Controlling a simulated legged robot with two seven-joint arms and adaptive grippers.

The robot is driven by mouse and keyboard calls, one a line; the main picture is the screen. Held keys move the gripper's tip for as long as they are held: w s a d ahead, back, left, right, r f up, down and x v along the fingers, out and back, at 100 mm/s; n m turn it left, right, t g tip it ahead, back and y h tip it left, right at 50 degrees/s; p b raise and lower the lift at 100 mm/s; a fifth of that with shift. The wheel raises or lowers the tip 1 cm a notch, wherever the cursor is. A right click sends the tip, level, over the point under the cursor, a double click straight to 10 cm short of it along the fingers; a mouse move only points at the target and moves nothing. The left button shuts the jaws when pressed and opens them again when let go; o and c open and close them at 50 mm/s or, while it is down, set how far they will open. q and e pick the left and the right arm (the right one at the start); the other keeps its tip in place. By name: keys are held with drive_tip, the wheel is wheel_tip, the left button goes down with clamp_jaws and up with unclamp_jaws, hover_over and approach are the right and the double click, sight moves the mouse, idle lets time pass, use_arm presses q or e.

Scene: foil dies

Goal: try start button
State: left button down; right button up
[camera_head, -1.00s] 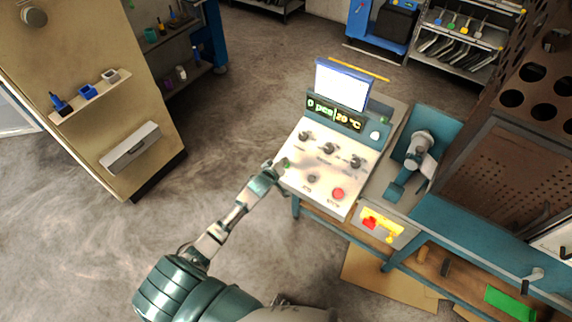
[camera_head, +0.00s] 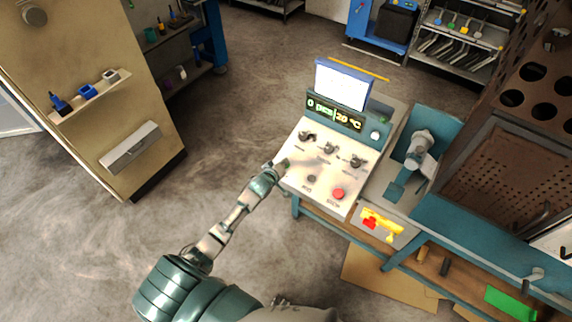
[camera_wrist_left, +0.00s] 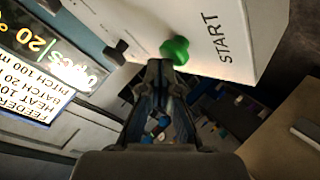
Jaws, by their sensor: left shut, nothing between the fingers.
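The light control panel (camera_head: 318,170) has several dark knobs, a red button (camera_head: 338,194) and a lit display (camera_head: 335,113) reading 0 pcs and 20 °C. In the left wrist view, the green button (camera_wrist_left: 175,49) sits beside the word START. My left gripper (camera_head: 278,166) is at the panel's left edge. Its fingers are shut and empty. In the wrist view, the fingertips (camera_wrist_left: 160,67) are right at the green button; I cannot tell whether they touch it. In the head view, the gripper mostly hides the button. My right gripper is not in view.
A white screen (camera_head: 342,84) stands behind the panel. A teal machine with a grey handle (camera_head: 420,145) is to its right, with a perforated brown cabinet (camera_head: 510,175) beyond. A beige cabinet (camera_head: 90,110) with a small shelf stands at left. The floor between is clear.

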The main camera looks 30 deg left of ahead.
use_arm(q)
drive_tip(key=shift+w+f, duration=0.1)
drive_tip(key=shift+f, duration=0.3)
idle(0.6)
drive_tip(key=shift+s+r+p, duration=0.3)
drive_tip(key=shift+r+p, duration=0.65)
drive_tip(key=shift+p, duration=0.05)
drive_tip(key=r+p, duration=0.1)
drive_tip(key=p, duration=0.1)
drive_tip(key=s+r+p, duration=0.1)
drive_tip(key=r+p, duration=0.2)
drive_tip(key=p, duration=0.1)
drive_tip(key=shift+s+r, duration=0.3)
drive_tip(key=shift+r, duration=0.05)
idle(0.4)
